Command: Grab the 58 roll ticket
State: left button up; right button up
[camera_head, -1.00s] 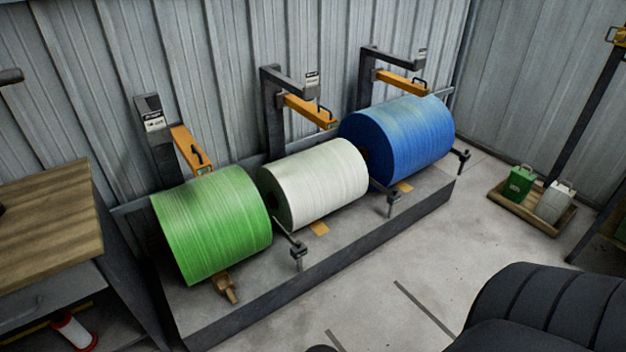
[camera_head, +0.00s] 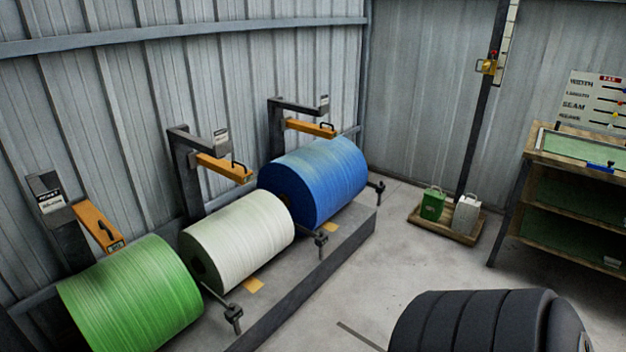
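Three rolls lie in a row on a low grey plinth: green (camera_head: 132,295), white (camera_head: 238,238) and blue (camera_head: 315,182). Small white labels with dark print sit on the dark posts, one by the green roll (camera_head: 51,203), one by the white roll (camera_head: 221,141) and one by the blue roll (camera_head: 323,102). Their print is too small to read, so I cannot tell which one, if any, is the 58 roll ticket. Neither of my grippers is in view.
Orange arms reach over the rolls. A wooden tray (camera_head: 447,229) on the floor holds a green can (camera_head: 433,204) and a white can (camera_head: 466,214). A shelved bench (camera_head: 570,160) stands at right below a sign board (camera_head: 600,98). The concrete floor (camera_head: 345,300) between is partly clear.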

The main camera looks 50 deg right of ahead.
aim_at(220, 136)
jog(key=i+j+z, duration=0.15)
jog(key=i+j, duration=0.45)
jog(key=i+j+z, duration=0.2)
jog(key=i+j, duration=0.4)
jog(key=j, duration=0.1)
